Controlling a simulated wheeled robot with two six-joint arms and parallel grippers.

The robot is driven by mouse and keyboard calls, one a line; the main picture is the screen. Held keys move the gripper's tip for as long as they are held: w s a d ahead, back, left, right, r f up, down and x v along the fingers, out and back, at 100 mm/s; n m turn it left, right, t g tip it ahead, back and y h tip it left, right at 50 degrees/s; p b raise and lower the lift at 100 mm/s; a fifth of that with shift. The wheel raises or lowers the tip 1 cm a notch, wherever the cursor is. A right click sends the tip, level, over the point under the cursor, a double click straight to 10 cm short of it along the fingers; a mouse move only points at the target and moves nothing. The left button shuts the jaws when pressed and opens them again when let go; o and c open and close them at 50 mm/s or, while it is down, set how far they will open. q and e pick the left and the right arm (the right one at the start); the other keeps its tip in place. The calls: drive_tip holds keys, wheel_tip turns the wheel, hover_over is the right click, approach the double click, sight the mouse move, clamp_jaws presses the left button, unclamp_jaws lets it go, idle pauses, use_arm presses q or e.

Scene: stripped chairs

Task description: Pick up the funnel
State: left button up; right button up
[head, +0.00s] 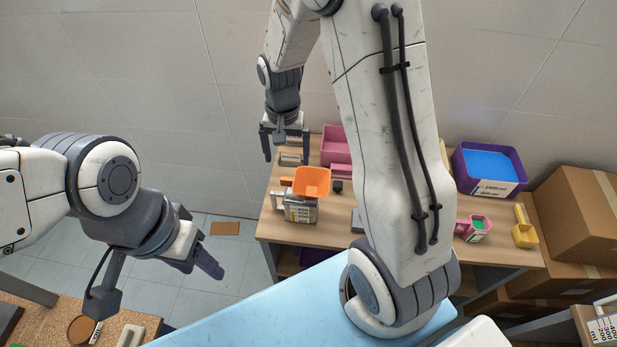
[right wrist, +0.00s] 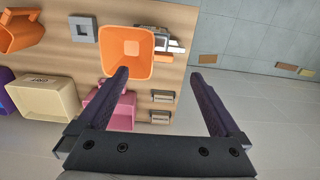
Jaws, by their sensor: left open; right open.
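The orange funnel (head: 312,181) is on the wooden table by the wall, at or above a labelled metal container (head: 300,210); I cannot tell whether it rests on it. In the right wrist view the funnel (right wrist: 128,52) shows its square mouth and centre hole, just beyond the left fingertip. My right gripper (head: 284,150) is open and empty, behind and left of the funnel in the head view. It also shows in the right wrist view (right wrist: 157,80). My left gripper (head: 200,240) is open and empty, far left of the table over the floor.
A pink bin (head: 334,143) stands behind the funnel. A purple bin (head: 488,166) with blue contents, a pink scoop (head: 476,228) and a yellow scoop (head: 524,228) are further right. Cardboard boxes (head: 575,215) stand right of the table. A light-blue surface (head: 255,315) lies in front.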

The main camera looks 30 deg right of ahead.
drive_tip(key=p, duration=0.1)
hover_over(290, 179)
wheel_tip(290, 179, down, 5)
drive_tip(key=shift+s+f, duration=0.1)
drive_tip(key=shift+f, duration=0.05)
drive_tip(key=shift+f+p, duration=0.5)
drive_tip(key=shift+f, duration=0.05)
wheel_tip(290, 179, down, 3)
drive_tip(key=shift+f+p, duration=0.1)
drive_tip(key=shift+p, duration=0.65)
drive_tip(key=shift+f, duration=0.45)
drive_tip(key=c, duration=1.3)
